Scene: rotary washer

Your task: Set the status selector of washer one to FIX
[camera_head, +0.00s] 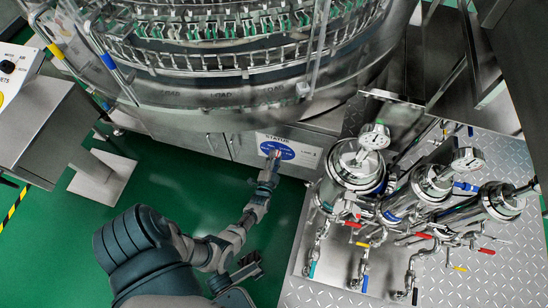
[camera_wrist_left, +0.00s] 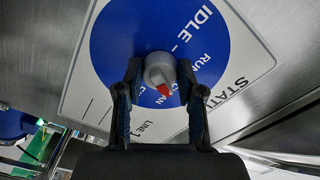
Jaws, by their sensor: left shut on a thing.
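The status selector is a round grey knob (camera_wrist_left: 160,70) with a red mark (camera_wrist_left: 164,89). It sits on a blue disc (camera_wrist_left: 118,25) on a white label plate (camera_wrist_left: 82,85) lettered "STAT…" and "LINE 1". "IDLE" and "RUN" are readable on the disc; other lettering is hidden by my fingers, and I cannot read FIX. The red mark points down in the wrist view, near the RUN lettering. My left gripper (camera_wrist_left: 162,82) is shut on the knob, one finger on each side. In the head view it (camera_head: 272,157) reaches the blue disc (camera_head: 287,150) on the washer's lower panel.
The large round washer (camera_head: 220,85) fills the top. Three steel canisters with gauges and coloured valve handles (camera_head: 360,165) stand right of the arm on a metal plate (camera_head: 490,270). A grey control box (camera_head: 25,75) is at left. Green floor (camera_head: 170,180) is open between.

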